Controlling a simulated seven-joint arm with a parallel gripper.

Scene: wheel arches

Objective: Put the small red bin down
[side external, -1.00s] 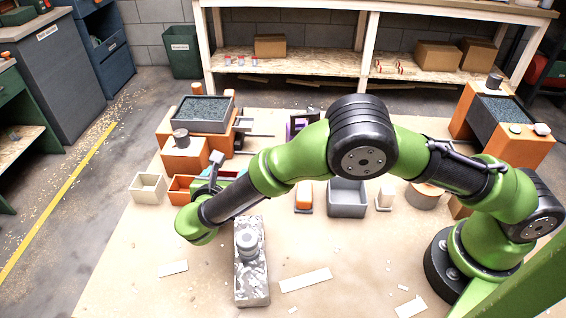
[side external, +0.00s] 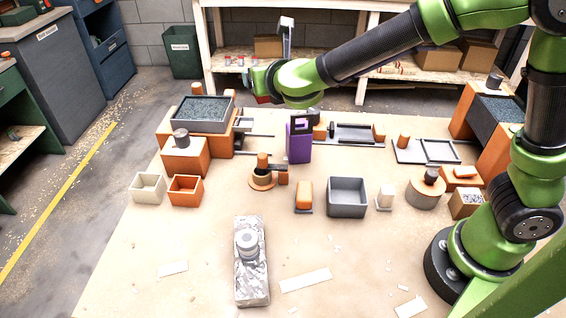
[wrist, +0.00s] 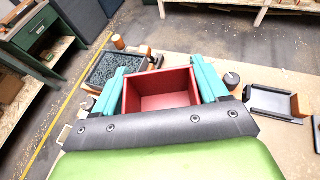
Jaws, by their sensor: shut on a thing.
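The small red bin (wrist: 165,82) is open-topped and looks empty in the wrist view. It sits between the two teal fingers of my gripper (wrist: 160,72), which is shut on it. In the side view my gripper (side external: 263,82) is raised above the back of the board, behind and above a purple block (side external: 299,142). Only a small patch of red shows there below the wrist, so the bin is mostly hidden in that view.
The board (side external: 200,240) holds an orange bin (side external: 185,190), a cream bin (side external: 148,188), a grey bin (side external: 347,197) and a marbled block (side external: 252,280). A gravel tray (side external: 203,113) stands on orange blocks at back left. The front of the board has bare room.

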